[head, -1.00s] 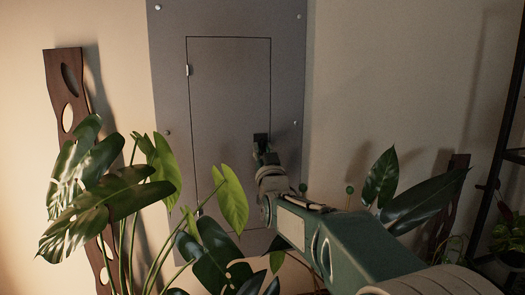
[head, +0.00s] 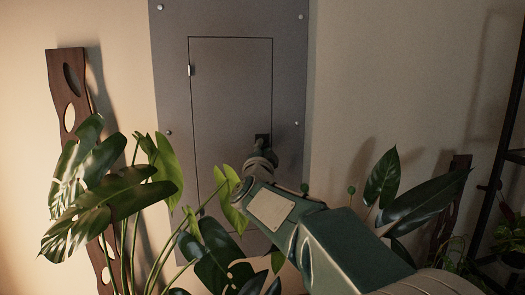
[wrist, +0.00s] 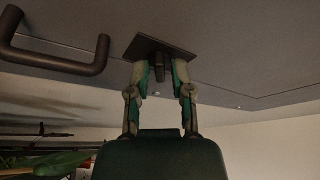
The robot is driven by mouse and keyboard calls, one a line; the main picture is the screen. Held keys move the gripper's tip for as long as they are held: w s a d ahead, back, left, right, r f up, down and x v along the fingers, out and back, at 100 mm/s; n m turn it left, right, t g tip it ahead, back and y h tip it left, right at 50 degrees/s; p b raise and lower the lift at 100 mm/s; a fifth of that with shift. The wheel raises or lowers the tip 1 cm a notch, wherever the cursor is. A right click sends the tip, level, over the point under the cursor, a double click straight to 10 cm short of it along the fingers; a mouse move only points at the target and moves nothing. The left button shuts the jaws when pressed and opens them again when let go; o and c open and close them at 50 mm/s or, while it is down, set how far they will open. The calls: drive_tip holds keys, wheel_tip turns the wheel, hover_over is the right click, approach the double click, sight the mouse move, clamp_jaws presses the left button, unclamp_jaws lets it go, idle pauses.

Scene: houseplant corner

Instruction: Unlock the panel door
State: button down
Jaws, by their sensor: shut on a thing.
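The grey panel door (head: 225,90) is closed flush in its grey frame on the wall. A dark square lock plate (head: 262,138) sits at its right edge; it also shows in the wrist view (wrist: 152,45). A small dark turn knob (wrist: 159,73) stands out from the plate. My gripper (wrist: 162,72) has one finger on each side of the knob and is shut on it. In the head view my wrist hides most of the knob and the fingers. A dark bar handle (wrist: 62,60) is left of the plate in the wrist view.
A large leafy plant (head: 105,190) stands in front of the door's lower left, its leaves close to my arm. More dark leaves (head: 425,200) are right of my arm. A wooden slat with holes (head: 68,85) leans at the left. A black shelf (head: 505,150) stands far right.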

drive_tip(key=m+g, duration=0.1)
drive_tip(key=m, duration=0.3)
drive_tip(key=shift+r+h, duration=0.1)
drive_tip(key=shift+h, duration=0.3)
drive_tip(key=shift+m+g, duration=0.9)
drive_tip(key=shift+m, duration=0.8)
drive_tip(key=shift+d, duration=0.1)
drive_tip(key=c, duration=0.7)
unclamp_jaws()
drive_tip(key=shift+w+d, duration=0.1)
drive_tip(key=shift+c, duration=0.2)
drive_tip(key=shift+s, duration=0.2)
drive_tip(key=s+a, duration=0.2)
drive_tip(key=s, duration=0.9)
drive_tip(key=shift+s+a, duration=0.15)
drive_tip(key=shift+a, duration=0.1)
